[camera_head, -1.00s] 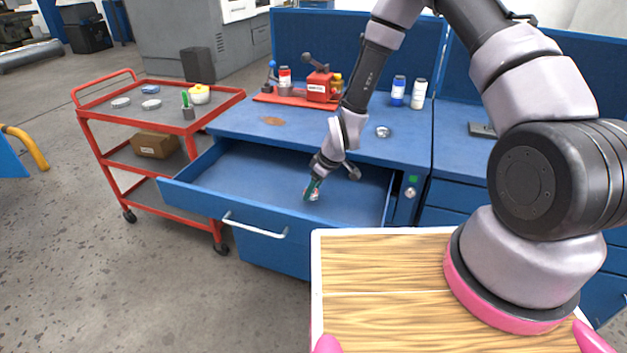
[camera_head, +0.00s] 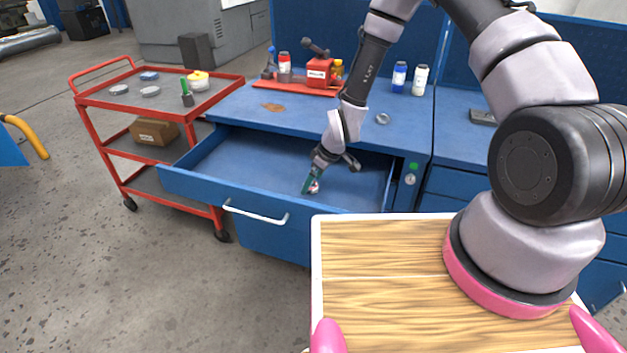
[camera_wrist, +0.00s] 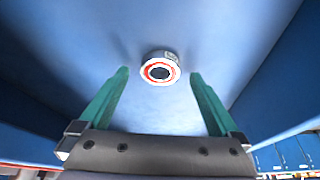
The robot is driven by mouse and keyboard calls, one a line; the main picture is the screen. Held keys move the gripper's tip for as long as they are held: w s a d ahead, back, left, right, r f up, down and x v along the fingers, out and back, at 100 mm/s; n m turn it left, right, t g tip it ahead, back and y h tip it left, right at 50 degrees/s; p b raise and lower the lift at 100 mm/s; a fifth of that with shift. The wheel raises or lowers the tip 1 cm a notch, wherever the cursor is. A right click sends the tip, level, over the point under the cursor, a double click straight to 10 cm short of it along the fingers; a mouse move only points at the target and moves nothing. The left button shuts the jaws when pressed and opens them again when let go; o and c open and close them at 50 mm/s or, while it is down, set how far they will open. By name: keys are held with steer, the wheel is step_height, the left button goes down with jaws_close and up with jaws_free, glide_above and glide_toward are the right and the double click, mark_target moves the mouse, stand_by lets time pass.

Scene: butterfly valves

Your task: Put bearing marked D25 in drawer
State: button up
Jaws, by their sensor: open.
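The drawer (camera_head: 200,191) of the blue workbench is pulled open. A small bearing (camera_wrist: 160,70) with a red ring around its dark bore lies on the drawer floor in the wrist view. A marking shows on its side, too small to read. In the head view the bearing (camera_head: 315,187) is partly hidden by the fingers. My gripper (camera_wrist: 161,85) has its green fingers spread wide, with the bearing between and slightly beyond the tips, touching neither. In the head view my gripper (camera_head: 308,185) points down inside the drawer.
A metal ring (camera_head: 383,118) lies on the bench top. A red tray (camera_head: 290,88) with a red device and bottles stands at the back. A red cart (camera_head: 170,102) with several discs stands left. The drawer's left part is clear.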

steer(key=s+d+r+m+t+h, duration=0.1)
steer(key=d+r+m, duration=0.2)
steer(key=d+r, duration=0.95)
steer(key=d+r+m+t+h, duration=0.1)
steer(key=d+r+m, duration=0.25)
steer(key=r, duration=1.75)
steer(key=s+d+r+m+t, duration=0.1)
steer(key=s+d+r+m, duration=0.3)
steer(key=s+r, duration=0.5)
steer(key=s+d+r+m+t, duration=0.2)
steer(key=s+d+r+m, duration=0.2)
steer(key=s+r, duration=0.5)
steer(key=shift+r+m, duration=0.45)
steer(key=shift+m, duration=0.3)
steer(key=shift+d, duration=0.1)
